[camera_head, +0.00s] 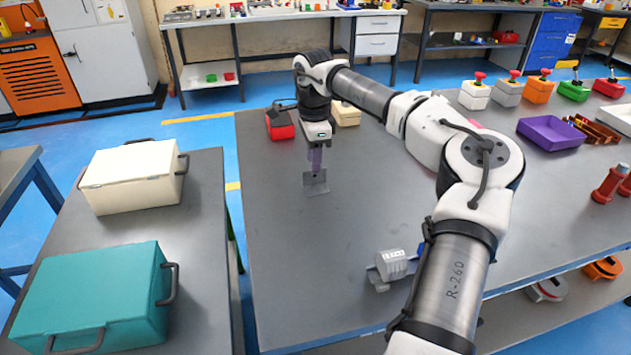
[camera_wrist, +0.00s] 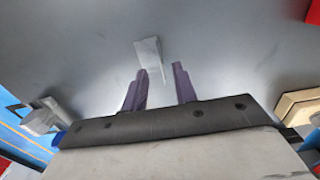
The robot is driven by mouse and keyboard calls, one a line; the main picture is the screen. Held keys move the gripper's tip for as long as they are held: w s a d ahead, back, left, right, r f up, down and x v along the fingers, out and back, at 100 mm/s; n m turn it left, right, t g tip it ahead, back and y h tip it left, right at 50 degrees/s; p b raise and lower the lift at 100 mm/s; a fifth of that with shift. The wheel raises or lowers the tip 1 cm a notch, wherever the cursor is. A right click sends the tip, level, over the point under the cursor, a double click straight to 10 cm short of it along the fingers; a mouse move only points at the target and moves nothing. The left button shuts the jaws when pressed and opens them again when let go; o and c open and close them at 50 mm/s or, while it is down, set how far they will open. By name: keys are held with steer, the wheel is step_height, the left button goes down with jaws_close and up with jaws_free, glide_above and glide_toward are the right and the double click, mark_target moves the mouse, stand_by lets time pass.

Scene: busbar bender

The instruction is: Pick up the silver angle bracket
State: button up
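The silver angle bracket (camera_head: 316,184) stands on the grey table (camera_head: 290,260), near its left side. In the wrist view the bracket (camera_wrist: 148,57) shows one broad flat face and a narrow upright plate seen nearly edge-on. My gripper (camera_head: 315,163) points down over the bracket. In the wrist view its two purple fingers (camera_wrist: 160,69) are apart, with the bracket's narrow plate in line with the gap between their tips. The left fingertip is close to the bracket; I cannot tell whether it touches. The gripper is open.
A red box (camera_head: 279,127) and a cream box (camera_head: 346,115) sit behind my gripper. A grey device (camera_head: 391,265) stands near the front edge. A purple tray (camera_head: 550,134) and several button boxes are at the back right. The table around the bracket is clear.

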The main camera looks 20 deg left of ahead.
mark_target(317, 182)
step_height(317, 182, down, 5)
steer(key=shift+w+r+p, duration=0.1)
steer(key=shift+r+p, duration=0.05)
steer(key=shift+p, duration=0.4)
jaws_close()
